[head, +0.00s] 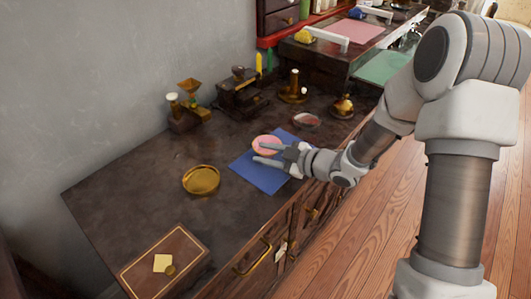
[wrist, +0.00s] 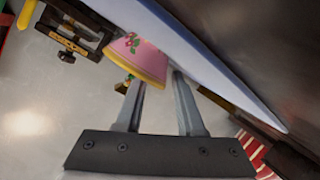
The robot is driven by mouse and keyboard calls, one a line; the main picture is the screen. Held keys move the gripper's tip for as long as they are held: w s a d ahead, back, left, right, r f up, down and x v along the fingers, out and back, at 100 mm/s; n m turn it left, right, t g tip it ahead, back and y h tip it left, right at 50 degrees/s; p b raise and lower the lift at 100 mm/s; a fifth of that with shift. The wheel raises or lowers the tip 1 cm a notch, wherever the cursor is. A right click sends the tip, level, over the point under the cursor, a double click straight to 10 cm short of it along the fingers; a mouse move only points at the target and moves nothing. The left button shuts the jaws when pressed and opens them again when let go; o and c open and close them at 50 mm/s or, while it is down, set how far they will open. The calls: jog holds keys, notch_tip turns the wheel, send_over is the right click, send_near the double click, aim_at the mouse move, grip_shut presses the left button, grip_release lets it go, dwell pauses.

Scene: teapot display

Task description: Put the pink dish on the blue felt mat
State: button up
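The pink dish (head: 265,142) sits at the back left part of the blue felt mat (head: 262,178). In the wrist view the dish (wrist: 148,64) shows a flower pattern and a yellow rim, with its base side against the mat (wrist: 190,48). My gripper (head: 266,153) is low over the mat beside the dish, its two fingers spread apart. In the wrist view the gripper (wrist: 160,82) has a wide gap between its fingers. One fingertip overlaps the dish's rim; whether it touches cannot be told.
A brass round tray (head: 201,180) lies left of the mat. Brass grinders (head: 188,108) stand behind near the wall. A wooden box (head: 165,262) is at the front left. The left counter is largely clear.

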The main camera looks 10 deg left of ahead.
jog(key=shift+o, duration=0.4)
jog(key=shift+r, duration=0.2)
jog(key=p+v, duration=0.3)
jog(key=v, duration=0.9)
jog(key=shift+f+p, duration=0.1)
jog(key=shift+p, duration=0.2)
jog(key=shift+d, duration=0.1)
